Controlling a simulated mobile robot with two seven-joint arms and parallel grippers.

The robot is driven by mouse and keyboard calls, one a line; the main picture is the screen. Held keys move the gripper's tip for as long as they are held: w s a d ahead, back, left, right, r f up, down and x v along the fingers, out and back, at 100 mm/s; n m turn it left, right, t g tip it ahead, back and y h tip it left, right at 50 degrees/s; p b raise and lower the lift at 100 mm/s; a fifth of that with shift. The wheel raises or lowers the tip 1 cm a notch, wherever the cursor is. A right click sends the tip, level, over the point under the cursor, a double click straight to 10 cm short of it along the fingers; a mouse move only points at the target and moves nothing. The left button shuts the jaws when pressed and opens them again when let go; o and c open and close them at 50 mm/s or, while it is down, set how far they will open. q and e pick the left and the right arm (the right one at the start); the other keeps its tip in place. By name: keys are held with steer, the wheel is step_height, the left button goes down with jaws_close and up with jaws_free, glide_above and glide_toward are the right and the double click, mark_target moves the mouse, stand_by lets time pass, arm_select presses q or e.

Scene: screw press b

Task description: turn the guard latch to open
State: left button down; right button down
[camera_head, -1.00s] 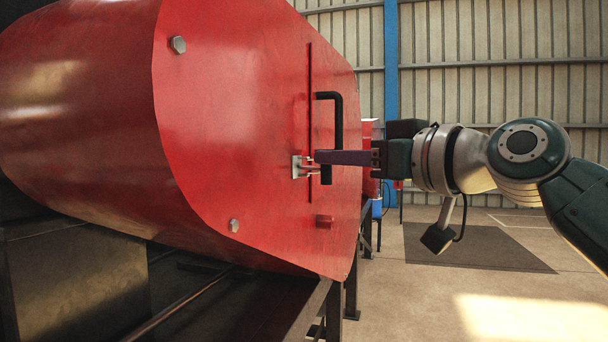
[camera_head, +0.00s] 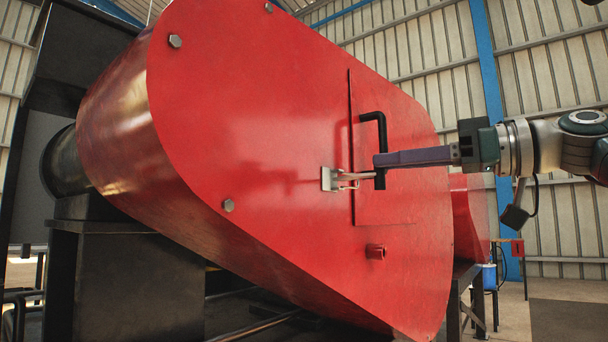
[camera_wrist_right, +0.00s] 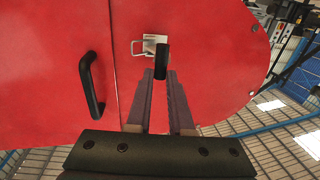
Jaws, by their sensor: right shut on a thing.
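The guard latch (camera_head: 328,179) is a pale metal plate with a thin bar, on the red guard's face left of the door seam. Its black grip (camera_wrist_right: 161,58) stands out toward me in the right wrist view. My right gripper (camera_head: 378,161) comes in from the right with long purple-grey fingers. In the right wrist view its fingertips (camera_wrist_right: 158,72) are on either side of the black grip, shut on it. A wire loop (camera_wrist_right: 138,48) shows beside the plate. In the head view the fingers partly cover the grip. My left gripper is not in view.
A black door handle (camera_head: 382,130) is right of the seam, close behind my fingers in the head view. A red block (camera_head: 376,252) sticks out below. Bolt heads (camera_head: 228,205) dot the guard (camera_head: 270,110). Free room is to the right.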

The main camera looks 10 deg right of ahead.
steer(key=shift+w, duration=0.1)
stand_by(0.4)
steer(key=c, duration=0.8)
jaws_free()
steer(key=v, duration=1)
steer(key=shift+b, duration=0.35)
steer(key=shift+w, duration=0.1)
